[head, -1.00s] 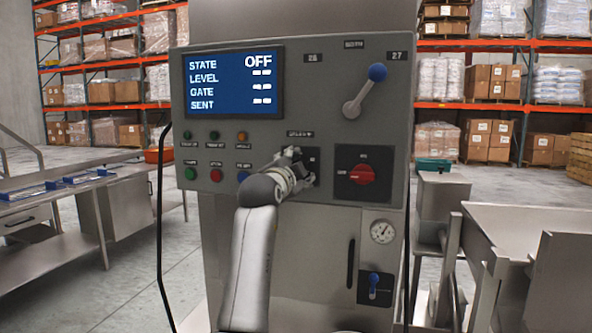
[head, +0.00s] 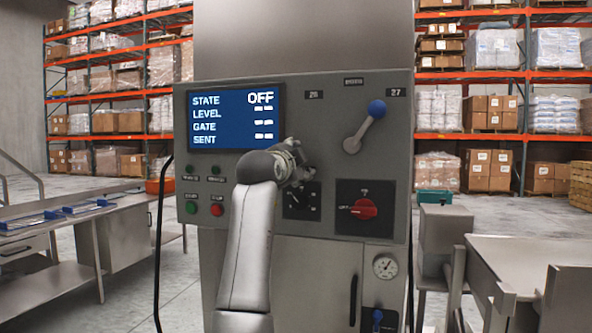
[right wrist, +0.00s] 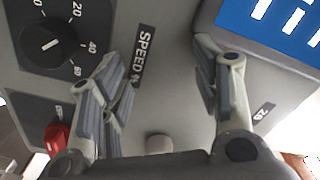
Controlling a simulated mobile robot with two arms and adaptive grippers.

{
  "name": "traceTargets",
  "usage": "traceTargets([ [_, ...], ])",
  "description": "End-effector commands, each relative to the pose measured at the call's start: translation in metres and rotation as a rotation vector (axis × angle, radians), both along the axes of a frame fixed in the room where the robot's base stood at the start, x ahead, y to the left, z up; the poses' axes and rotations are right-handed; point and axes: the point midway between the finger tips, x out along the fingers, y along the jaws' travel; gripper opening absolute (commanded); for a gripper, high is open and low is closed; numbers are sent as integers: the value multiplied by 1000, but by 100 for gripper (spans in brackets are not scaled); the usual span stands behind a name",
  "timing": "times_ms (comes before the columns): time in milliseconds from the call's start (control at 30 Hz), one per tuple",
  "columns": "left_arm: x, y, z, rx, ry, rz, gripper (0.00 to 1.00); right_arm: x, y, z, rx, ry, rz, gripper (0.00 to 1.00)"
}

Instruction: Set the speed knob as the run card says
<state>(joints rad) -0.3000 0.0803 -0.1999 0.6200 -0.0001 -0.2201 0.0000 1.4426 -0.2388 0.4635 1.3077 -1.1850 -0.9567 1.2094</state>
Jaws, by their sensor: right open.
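The speed knob (right wrist: 48,42) is a round black knob with a white line and a number scale, at the upper left of the right wrist view. The "SPEED %" label (right wrist: 143,56) is beside it. In the head view its black dial plate (head: 302,201) shows just below my right gripper (head: 297,165), too small to read. My right gripper (right wrist: 163,70) is open and empty, its fingers spread in front of the panel, apart from the knob. No run card can be made out. My left gripper is out of view.
The grey control panel (head: 320,120) carries a blue screen (head: 236,117) reading STATE OFF. A blue-tipped lever (head: 365,128), a red rotary switch (head: 364,209) and several push buttons (head: 217,210) are close to my right gripper. Steel tables stand at both sides.

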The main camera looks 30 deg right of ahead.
Motion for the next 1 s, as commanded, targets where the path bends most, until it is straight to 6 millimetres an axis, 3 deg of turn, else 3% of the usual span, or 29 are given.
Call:
traceTargets([
  [367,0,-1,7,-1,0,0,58,-1,-2,-4,-86,106,-10,57],
  [667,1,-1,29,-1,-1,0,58,-8,-3,-16,-420,515,-39,57],
  [1000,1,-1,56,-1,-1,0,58,-18,3,-33,-884,1091,-56,57],
])
